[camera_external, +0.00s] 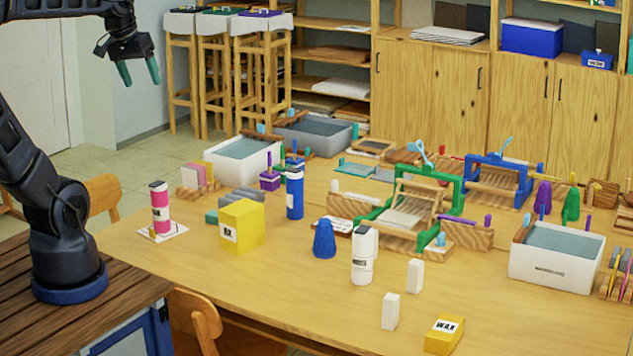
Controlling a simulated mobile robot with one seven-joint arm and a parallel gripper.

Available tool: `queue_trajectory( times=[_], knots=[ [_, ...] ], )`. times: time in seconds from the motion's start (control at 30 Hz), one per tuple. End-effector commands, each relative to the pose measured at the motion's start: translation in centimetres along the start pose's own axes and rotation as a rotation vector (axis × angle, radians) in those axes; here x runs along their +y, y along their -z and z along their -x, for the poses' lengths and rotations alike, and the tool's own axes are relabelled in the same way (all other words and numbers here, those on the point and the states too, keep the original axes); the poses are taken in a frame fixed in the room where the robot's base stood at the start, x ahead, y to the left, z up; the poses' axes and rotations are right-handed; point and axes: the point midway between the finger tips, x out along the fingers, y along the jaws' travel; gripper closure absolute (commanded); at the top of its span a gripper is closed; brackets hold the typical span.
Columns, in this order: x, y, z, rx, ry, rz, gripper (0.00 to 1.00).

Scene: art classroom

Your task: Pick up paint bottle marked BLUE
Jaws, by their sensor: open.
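A blue bottle (294,190) with a dark band and a small white label stands upright on the table, behind a yellow box. The label's lettering is too small to read. A pink bottle (160,208) with a white label stands on a small white sheet at the table's left. My gripper (139,73) is at the upper left, high above and away from the table. Its two green fingers point down, apart and empty.
The yellow box (242,226) and a blue cone (324,239) stand in front of the blue bottle. A white basin (243,163) and a purple block (270,181) are behind and left of it. Green and blue frames (438,190) crowd the right. The front left tabletop is clear.

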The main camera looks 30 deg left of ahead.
Motion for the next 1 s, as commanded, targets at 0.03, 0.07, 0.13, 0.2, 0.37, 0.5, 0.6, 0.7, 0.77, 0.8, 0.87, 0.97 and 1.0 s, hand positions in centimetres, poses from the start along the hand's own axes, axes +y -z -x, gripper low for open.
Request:
queue_trajectory(
  times=[0.03, 0.07, 0.13, 0.2, 0.37, 0.5, 0.6, 0.7, 0.77, 0.8, 0.87, 0.97, 1.0],
  knots=[
    [0.5, 0.8, -0.2, -0.016, -0.009, 0.023, 0.26],
    [0.8, 1.2, -0.3, -0.024, -0.016, 0.039, 0.26],
    [1.5, 2.1, -0.5, -0.045, -0.031, 0.075, 0.26],
    [2.3, 3.1, -0.7, -0.064, -0.048, 0.111, 0.26],
    [4.0, 5.4, -1.4, -0.113, -0.085, 0.194, 0.26],
    [5.3, 7.5, -2.0, -0.157, -0.118, 0.266, 0.26],
    [6.3, 8.9, -2.6, -0.19, -0.143, 0.317, 0.26],
    [7.2, 10.4, -3.2, -0.224, -0.167, 0.368, 0.26],
    [7.8, 11.3, -3.5, -0.245, -0.183, 0.4, 0.26],
    [8.1, 11.9, -3.8, -0.259, -0.193, 0.42, 0.26],
    [8.6, 12.8, -4.2, -0.28, -0.209, 0.451, 0.26],
    [9.4, 14.3, -4.9, -0.319, -0.234, 0.503, 0.26],
    [9.8, 14.9, -5.1, -0.334, -0.246, 0.524, 0.26]
  ],
)
